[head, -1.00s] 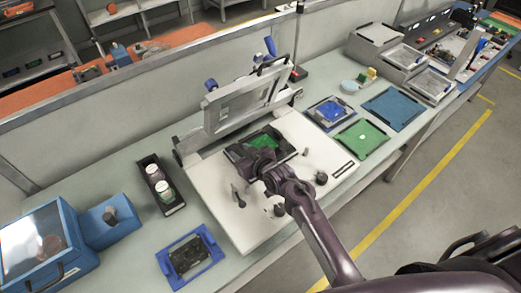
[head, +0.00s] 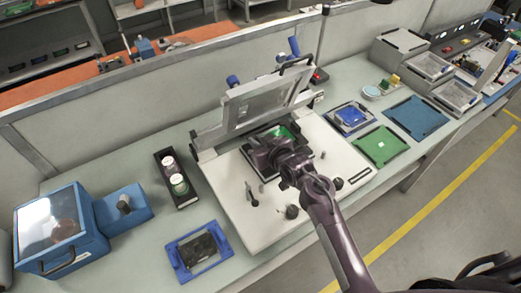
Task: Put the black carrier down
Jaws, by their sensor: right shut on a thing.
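The black carrier (head: 256,134) holds a green board (head: 291,130) and is at the back of the white fixture base, just under the raised grey lid frame (head: 262,103). My right gripper (head: 264,152) is shut on the carrier's near side. The gripper and wrist cover much of the carrier. I cannot tell whether its underside touches the fixture. My left gripper is not in view.
The white fixture base (head: 240,205) has several dark knobs. Left are a black tray with bottles (head: 175,180), a blue frame with a dark board (head: 181,263) and a blue box (head: 60,240). Right are blue and green trays (head: 381,147).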

